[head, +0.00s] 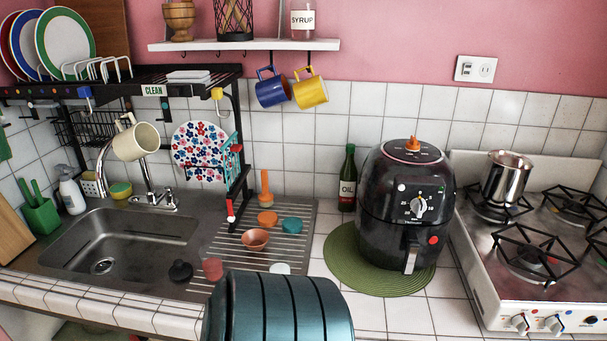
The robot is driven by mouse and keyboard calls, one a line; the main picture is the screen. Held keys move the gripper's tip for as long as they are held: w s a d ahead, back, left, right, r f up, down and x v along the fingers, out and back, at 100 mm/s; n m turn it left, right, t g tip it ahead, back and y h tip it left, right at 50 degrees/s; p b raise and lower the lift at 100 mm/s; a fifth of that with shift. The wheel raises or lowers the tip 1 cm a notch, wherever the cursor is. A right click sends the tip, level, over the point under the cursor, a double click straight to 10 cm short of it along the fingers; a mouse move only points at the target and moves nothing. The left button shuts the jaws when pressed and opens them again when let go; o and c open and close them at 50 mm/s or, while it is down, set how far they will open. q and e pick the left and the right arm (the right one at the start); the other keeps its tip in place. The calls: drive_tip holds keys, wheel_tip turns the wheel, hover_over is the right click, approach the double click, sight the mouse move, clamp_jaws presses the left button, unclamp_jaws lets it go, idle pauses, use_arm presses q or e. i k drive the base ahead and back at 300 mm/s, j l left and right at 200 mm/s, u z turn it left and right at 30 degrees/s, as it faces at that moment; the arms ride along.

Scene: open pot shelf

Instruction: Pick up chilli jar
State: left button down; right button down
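I see no jar that reads as chilli in the head view. Neither of my grippers is in view.
A sink (120,240) and a draining board with small bowls (255,240) lie left. A dish rack (150,78) stands above them. A blue mug (271,91) and a yellow mug (310,92) hang under the wall shelf (245,45). An oil bottle (348,180) and a stove (480,265) stand right.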

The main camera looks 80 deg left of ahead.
sight(210, 255)
drive_tip(key=u, duration=3.15)
